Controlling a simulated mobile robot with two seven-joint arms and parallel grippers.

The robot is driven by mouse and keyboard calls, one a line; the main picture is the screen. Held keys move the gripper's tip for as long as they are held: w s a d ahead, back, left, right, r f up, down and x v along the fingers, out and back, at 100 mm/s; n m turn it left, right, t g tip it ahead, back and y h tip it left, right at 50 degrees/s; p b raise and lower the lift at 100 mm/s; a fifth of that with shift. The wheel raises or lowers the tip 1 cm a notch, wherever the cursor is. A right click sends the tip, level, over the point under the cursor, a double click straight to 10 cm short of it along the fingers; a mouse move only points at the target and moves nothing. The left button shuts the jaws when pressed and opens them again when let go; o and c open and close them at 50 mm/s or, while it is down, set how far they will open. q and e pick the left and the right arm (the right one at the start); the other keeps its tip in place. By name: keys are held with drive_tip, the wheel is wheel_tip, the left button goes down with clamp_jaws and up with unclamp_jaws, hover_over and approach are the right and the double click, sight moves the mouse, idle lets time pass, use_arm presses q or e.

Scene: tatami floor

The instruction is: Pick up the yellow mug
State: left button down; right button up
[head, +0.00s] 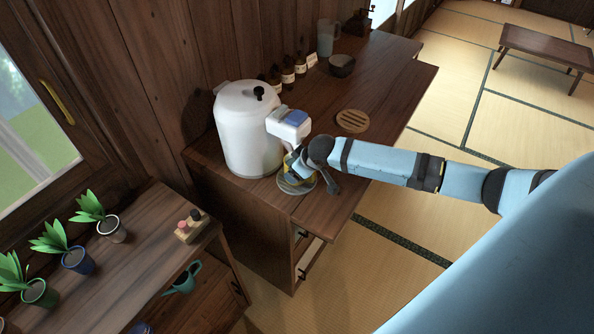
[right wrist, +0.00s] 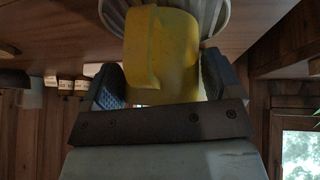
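The yellow mug (head: 287,163) stands under the spout of the white water boiler (head: 245,130), at its drip tray (head: 285,190). Most of it is hidden behind my right gripper (head: 300,172) in the head view. The round ribbed tray (right wrist: 218,12) shows behind the mug. My left gripper is not in view.
A slatted wooden coaster (head: 352,121), a dark bowl (head: 342,65), several small bottles (head: 288,72) and a glass pitcher (head: 326,38) stand on the wooden counter (head: 385,85). A lower bench (head: 125,265) holds potted plants (head: 75,258). Open tatami lies to the right.

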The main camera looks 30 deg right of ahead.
drive_tip(key=c, duration=1)
drive_tip(key=shift+r, duration=0.15)
